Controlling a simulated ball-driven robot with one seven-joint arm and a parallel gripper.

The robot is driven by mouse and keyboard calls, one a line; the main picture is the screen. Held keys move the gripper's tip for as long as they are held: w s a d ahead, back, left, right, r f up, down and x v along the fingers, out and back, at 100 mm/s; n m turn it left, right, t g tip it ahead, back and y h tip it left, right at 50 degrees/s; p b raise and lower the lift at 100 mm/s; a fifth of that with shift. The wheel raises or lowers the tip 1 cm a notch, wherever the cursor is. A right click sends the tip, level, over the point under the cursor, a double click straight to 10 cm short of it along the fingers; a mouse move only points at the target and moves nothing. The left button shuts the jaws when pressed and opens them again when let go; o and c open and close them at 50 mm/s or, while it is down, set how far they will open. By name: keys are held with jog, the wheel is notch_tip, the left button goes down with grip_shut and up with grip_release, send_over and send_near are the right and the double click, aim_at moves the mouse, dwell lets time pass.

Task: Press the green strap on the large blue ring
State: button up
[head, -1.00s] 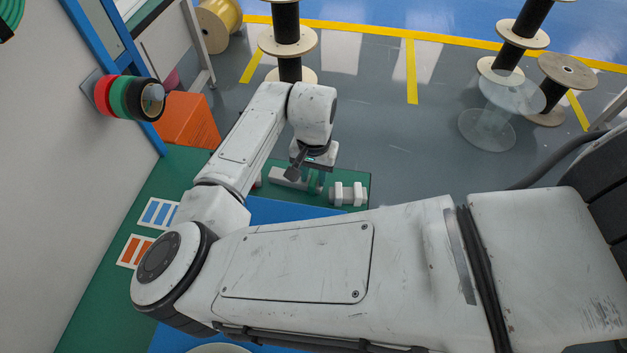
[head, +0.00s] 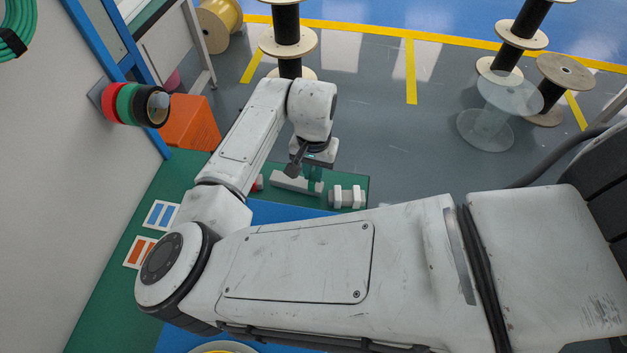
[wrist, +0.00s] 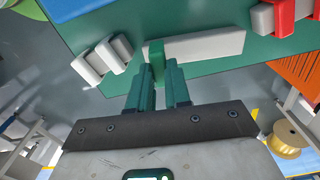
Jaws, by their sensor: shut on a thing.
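My gripper (wrist: 160,70) has dark green fingers and is shut on a narrow green strap (wrist: 157,49), seen end-on in the wrist view. The strap stands upright at the left end of a long white block (wrist: 203,45), over the green table top. In the head view my gripper (head: 314,174) hangs over the far edge of the table, and the strap is mostly hidden there. I cannot make out a large blue ring in either view; my arm hides much of the table.
A blue mat (head: 278,210) lies on the green table. Coloured tape rolls (head: 137,103) hang on the wall. A yellow-and-white round thing shows at the bottom edge.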

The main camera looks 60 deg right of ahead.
notch_tip(320, 180, up, 5)
jog(key=p, duration=0.4)
jog(key=shift+r, duration=0.15)
